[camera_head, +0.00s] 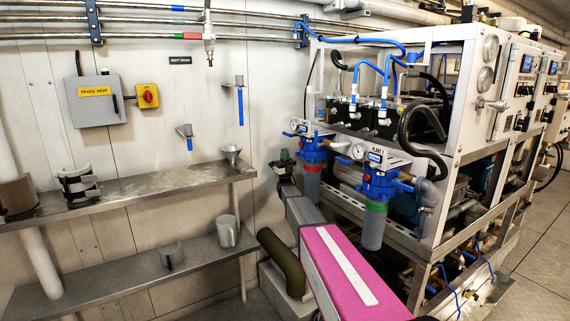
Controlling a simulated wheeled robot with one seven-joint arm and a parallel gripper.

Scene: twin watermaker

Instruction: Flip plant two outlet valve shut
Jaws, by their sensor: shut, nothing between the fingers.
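The watermaker frame (445,200) stands at the right, and a plate on its near side appears to read "PLANT 1". Two small valves with blue hoses, a left one (353,103) and a right one (384,98), stand on its top edge. I cannot tell which fitting is the plant two outlet valve, nor its handle position. Two blue-headed filter housings hang below, one with a red ring (312,165) and one with a green ring (376,205). My gripper (285,158), small and dark at the far end of my pink and grey arm, is left of the red-ringed housing, shut and empty.
Steel shelves, an upper (135,191) and a lower (130,268), run along the left wall. Open floor (545,245) lies at the right.

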